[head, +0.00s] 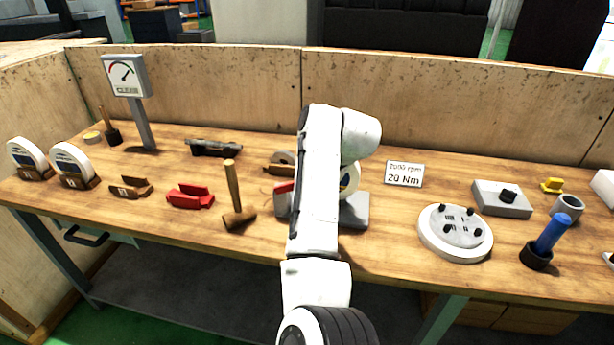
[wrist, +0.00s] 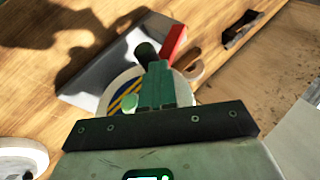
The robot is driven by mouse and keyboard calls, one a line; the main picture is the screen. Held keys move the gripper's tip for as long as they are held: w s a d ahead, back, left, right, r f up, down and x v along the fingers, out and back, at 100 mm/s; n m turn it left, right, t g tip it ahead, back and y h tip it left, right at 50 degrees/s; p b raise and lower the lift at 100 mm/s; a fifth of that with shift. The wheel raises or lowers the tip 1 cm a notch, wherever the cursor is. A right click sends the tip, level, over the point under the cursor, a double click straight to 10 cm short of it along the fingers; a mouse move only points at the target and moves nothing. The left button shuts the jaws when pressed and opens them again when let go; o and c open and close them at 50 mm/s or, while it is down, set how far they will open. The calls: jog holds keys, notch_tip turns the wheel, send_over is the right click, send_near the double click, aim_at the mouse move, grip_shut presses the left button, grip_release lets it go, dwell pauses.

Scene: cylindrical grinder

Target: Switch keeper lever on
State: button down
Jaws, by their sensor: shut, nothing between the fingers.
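A small fixture with a grey base (head: 355,210) stands at the middle of the bench, largely hidden behind my arm in the head view. A red lever-like part (head: 283,188) shows at its left; I cannot tell for sure that it is the keeper lever. In the wrist view the red part (wrist: 174,40) sticks up at a tilt beside a dark cylinder (wrist: 147,52). A round wheel (wrist: 118,93) with yellow and blue stripes is under my gripper (wrist: 157,68). The green fingers are shut and empty, pointing toward the red part; I cannot tell whether they touch anything.
To the right are a round white plate (head: 430,240), a grey block (head: 490,205) and a blue-handled tool (head: 552,235). A wooden wall closes the bench's back.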

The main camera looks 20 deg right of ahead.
jog(key=shift+s+d+f, duration=0.15)
jog(key=shift+d+f, duration=0.05)
jog(key=shift+f, duration=0.1)
jog(key=shift+r, duration=0.1)
jog(key=r+p, duration=0.2)
jog(key=r, duration=0.1)
jog(key=a+r+p, duration=0.1)
jog(key=p, duration=0.1)
jog(key=shift+w+r, duration=0.2)
jog(key=shift+w, duration=0.2)
jog(key=shift+s+r+b, duration=0.25)
jog(key=shift+s+b, duration=0.05)
jog(key=shift+b, duration=0.05)
jog(key=b+v, duration=0.1)
jog(key=v, duration=0.8)
jog(key=shift+f, duration=0.15)
jog(key=shift+s+d, duration=0.1)
jog(key=shift+d, duration=0.05)
